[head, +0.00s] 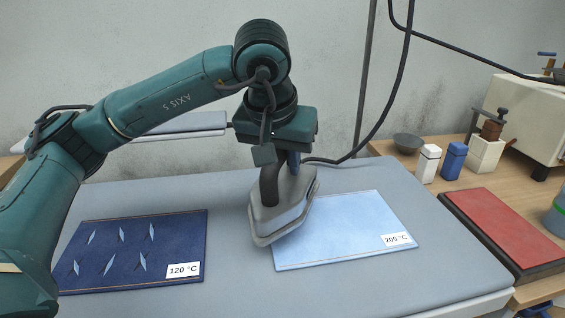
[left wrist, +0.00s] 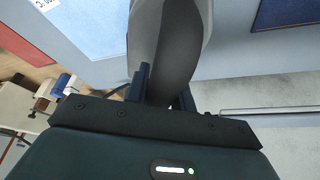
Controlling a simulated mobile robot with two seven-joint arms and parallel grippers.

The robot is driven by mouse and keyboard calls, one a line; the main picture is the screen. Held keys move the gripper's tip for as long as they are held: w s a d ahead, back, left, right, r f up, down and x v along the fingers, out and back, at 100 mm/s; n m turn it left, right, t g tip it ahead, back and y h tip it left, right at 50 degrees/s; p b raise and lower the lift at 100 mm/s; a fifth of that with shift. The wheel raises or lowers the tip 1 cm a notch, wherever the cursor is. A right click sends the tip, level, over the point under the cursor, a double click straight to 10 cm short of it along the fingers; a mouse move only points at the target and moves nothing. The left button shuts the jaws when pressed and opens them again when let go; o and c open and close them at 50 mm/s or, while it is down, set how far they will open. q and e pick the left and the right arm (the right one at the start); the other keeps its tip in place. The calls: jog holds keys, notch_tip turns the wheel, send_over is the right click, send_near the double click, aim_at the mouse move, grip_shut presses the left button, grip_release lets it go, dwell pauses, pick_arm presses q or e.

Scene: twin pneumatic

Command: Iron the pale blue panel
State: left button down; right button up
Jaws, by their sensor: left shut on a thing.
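The pale blue panel (head: 350,232) lies flat on the grey ironing surface, with a "200 °C" label at its lower right corner. It looks smooth where it shows; the iron hides its left part. The grey iron (head: 285,212) is over the panel's left edge, its nose toward the front, and looks tilted. I cannot tell whether its sole touches the panel. My left gripper (head: 279,158) is shut on the iron's dark handle from above. In the left wrist view the iron (left wrist: 190,40) rises between the fingers (left wrist: 163,90). My right gripper is not in view.
A dark blue panel (head: 130,252) with several pale slits and a "120 °C" label lies to the left on the grey ironing surface (head: 340,292). A black cord runs up from the iron. A red pad (head: 510,228), small containers (head: 453,160) and a bowl (head: 408,142) stand right.

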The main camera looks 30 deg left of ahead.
pick_arm(q)
jog(key=shift+r, duration=0.95)
jog(key=shift+r+p, duration=0.1)
jog(key=shift+p, duration=0.25)
jog(key=shift+r+p, duration=1.05)
jog(key=shift+r, duration=0.4)
